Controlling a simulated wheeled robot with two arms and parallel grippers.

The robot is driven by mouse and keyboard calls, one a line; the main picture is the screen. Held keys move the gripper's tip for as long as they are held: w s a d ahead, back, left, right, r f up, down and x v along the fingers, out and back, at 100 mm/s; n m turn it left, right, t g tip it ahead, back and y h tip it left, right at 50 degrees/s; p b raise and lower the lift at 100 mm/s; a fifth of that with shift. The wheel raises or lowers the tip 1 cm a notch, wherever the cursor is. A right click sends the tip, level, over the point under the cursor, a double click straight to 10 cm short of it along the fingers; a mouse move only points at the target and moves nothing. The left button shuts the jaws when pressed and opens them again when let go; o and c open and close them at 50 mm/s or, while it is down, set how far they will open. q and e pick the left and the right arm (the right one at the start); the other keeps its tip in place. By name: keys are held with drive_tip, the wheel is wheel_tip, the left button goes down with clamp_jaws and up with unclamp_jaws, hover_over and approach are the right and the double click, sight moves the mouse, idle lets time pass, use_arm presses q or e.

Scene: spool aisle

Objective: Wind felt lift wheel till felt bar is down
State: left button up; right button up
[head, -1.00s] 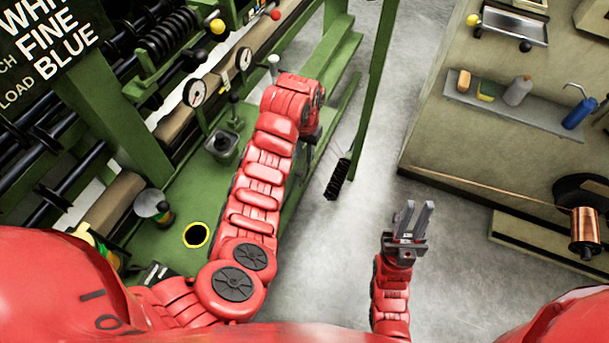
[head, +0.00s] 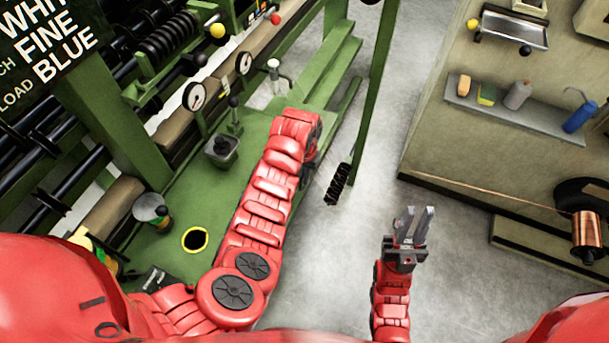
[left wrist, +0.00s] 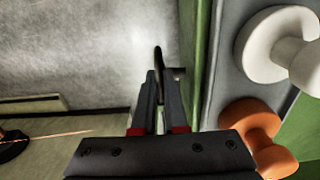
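In the left wrist view, a thin dark wheel (left wrist: 158,58), which I take to be the felt lift wheel, stands nearly edge-on beyond my left fingers, beside the green machine side. My left gripper (left wrist: 159,82) points at it with a visible gap between its fingers. The wheel's near rim lines up with that gap; I cannot tell whether the fingers touch it. In the head view, my left arm hides the left gripper's fingers and the wheel. I cannot make out the felt bar. My right gripper (head: 419,212) is open and empty above the floor.
A white knob (left wrist: 265,48) and an orange knob (left wrist: 250,125) stick out right of my left gripper. A green post (head: 378,90) and a black coil-like piece (head: 338,184) are near the left arm.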

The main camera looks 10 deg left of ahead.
use_arm(q)
clamp_jaws()
drive_tip(key=shift+s+a+r+t+p, duration=0.1)
drive_tip(key=shift+t+p, duration=0.2)
drive_tip(key=shift+p, duration=0.3)
drive_tip(key=shift+s+t+p, duration=0.15)
drive_tip(key=shift+t+p, duration=0.25)
drive_tip(key=shift+p, duration=0.2)
drive_tip(key=shift+s+a+f+t+h, duration=0.1)
drive_tip(key=shift+s+f+t+h, duration=0.1)
drive_tip(key=shift+t+h, duration=0.25)
drive_tip(key=shift+s+f+t+h, duration=0.2)
drive_tip(key=shift+f+t+h, duration=0.05)
drive_tip(key=shift+t, duration=0.9)
drive_tip(key=shift+s+t+h+b, duration=0.1)
drive_tip(key=shift+t+h+b, duration=0.3)
drive_tip(key=shift+t+b, duration=0.6)
